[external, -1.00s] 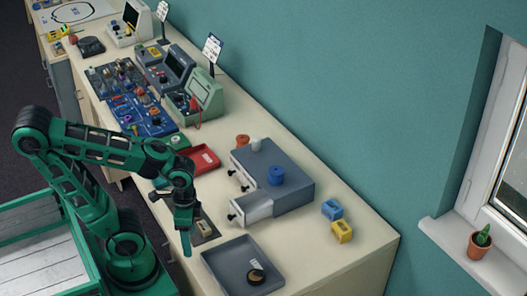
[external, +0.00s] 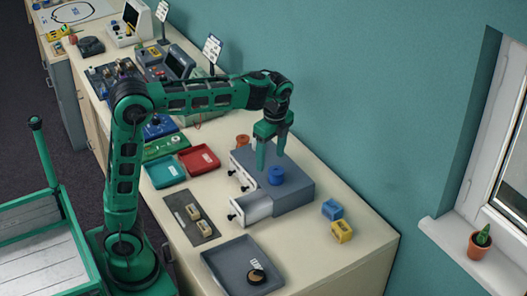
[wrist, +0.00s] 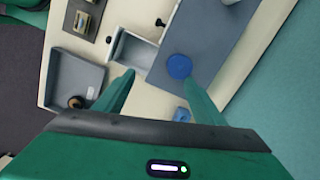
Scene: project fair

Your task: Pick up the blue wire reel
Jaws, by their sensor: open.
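The blue wire reel (external: 276,175) stands on top of the grey drawer cabinet (external: 298,193). In the wrist view the blue reel (wrist: 179,66) shows as a round blue disc near the tip of the right-hand finger. My gripper (external: 270,160) is open, points down and hangs over the cabinet top beside the reel. In the wrist view nothing is between the fingers of my gripper (wrist: 160,82) except the background. I cannot tell whether a finger touches the reel.
One cabinet drawer (external: 256,205) stands pulled out. An orange reel (external: 243,141) is behind the cabinet. Blue (external: 332,209) and yellow (external: 341,231) blocks lie to its right. A grey tray (external: 222,268) holding a dark round item is in front. Red (external: 199,158) and teal (external: 164,171) trays lie left.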

